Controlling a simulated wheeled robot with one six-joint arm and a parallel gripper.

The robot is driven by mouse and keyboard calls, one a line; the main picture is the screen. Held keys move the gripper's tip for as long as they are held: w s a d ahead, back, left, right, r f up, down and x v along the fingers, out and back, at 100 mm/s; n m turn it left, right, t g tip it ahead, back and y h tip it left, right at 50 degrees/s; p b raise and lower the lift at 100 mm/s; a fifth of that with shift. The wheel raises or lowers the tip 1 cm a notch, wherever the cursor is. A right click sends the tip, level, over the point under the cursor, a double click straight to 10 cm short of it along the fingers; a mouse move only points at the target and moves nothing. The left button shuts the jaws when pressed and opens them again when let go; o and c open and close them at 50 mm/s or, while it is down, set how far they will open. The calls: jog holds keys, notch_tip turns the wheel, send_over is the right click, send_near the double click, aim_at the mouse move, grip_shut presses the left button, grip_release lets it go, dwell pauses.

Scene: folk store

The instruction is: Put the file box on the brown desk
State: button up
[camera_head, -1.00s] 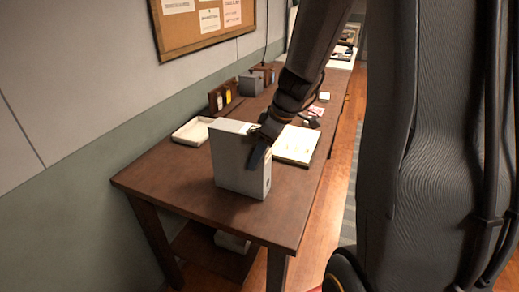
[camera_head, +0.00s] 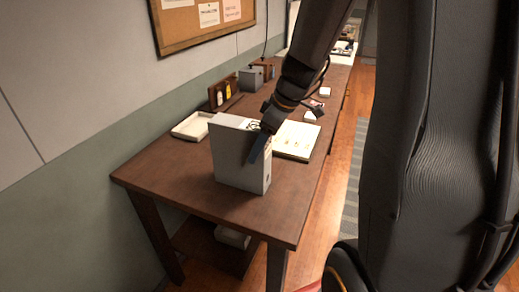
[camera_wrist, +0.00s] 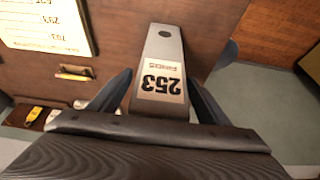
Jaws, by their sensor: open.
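The grey file box (camera_head: 238,158) stands upright on the near part of the brown desk (camera_head: 178,184). My gripper (camera_head: 258,150) is at the box's upper right edge in the head view. In the wrist view my gripper (camera_wrist: 163,92) is open, with one finger on each side of the box and small gaps visible. The far finger is hidden behind the box in the head view.
A white tray (camera_head: 191,126) lies behind the box by the wall. An open paper sheet or book (camera_head: 298,140) lies to its right. A key rack (camera_head: 222,92) and a grey block (camera_head: 251,79) stand farther back. The desk's near left corner is clear.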

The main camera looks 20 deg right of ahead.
jog(key=b+v, duration=0.2)
jog(key=v, duration=0.8)
jog(key=shift+r, duration=0.1)
dwell(0.3)
